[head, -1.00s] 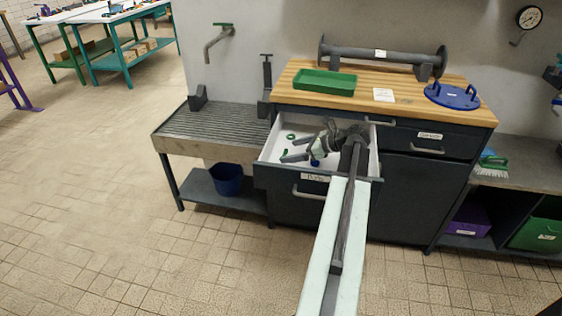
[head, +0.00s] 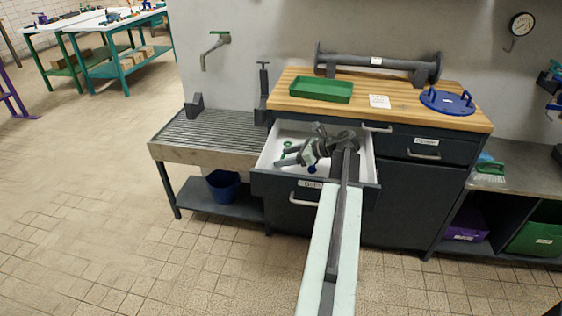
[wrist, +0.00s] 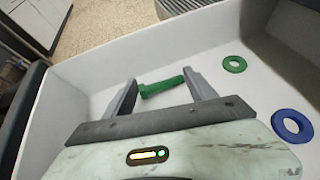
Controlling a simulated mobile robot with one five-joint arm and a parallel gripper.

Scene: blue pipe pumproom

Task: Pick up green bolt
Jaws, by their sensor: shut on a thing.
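The green bolt (wrist: 162,87) lies across the space between the two fingers of my gripper (wrist: 160,79) in the wrist view, with its thick head by the left finger and its shank end by the right. My gripper is shut on the bolt, inside the open white-lined drawer (wrist: 75,125). In the head view my gripper (head: 287,157) reaches down into the same drawer (head: 268,158); the bolt is hard to make out there.
In the drawer, a green ring (wrist: 235,64) and a blue ring (wrist: 292,126) lie right of my gripper in the wrist view. The wooden worktop above holds a green tray (head: 321,90), a dark pipe (head: 376,63) and a blue flange (head: 447,101). The ribbed bench (head: 205,137) is largely clear.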

